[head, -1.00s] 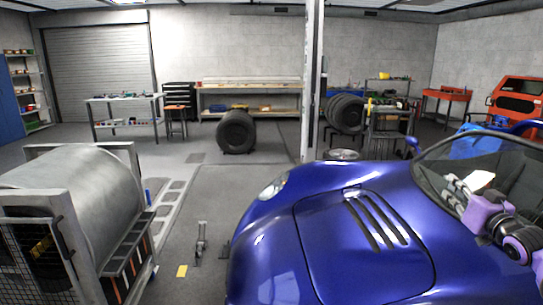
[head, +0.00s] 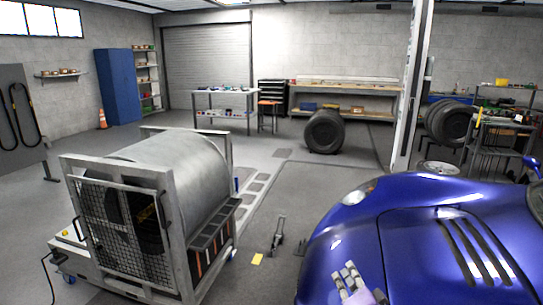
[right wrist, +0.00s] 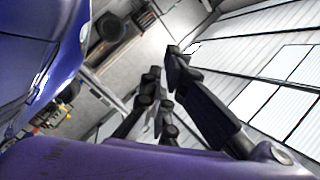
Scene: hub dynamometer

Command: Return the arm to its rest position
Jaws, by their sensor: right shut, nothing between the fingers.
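My right gripper (head: 352,273) shows at the bottom edge of the head view, in front of the blue car's hood. It is shut and empty, with only its light grey fingers and a bit of lilac wrist in the picture. In the right wrist view its dark fingers (right wrist: 163,62) stand against the room and ceiling, with nothing between them. Most of the right arm is out of the head view. My left gripper is not in view.
The blue car (head: 400,248) fills the lower right. A caged steel drum machine (head: 185,175) stands at the left. A large tyre (head: 324,132), workbenches and a metal post (head: 411,90) stand behind.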

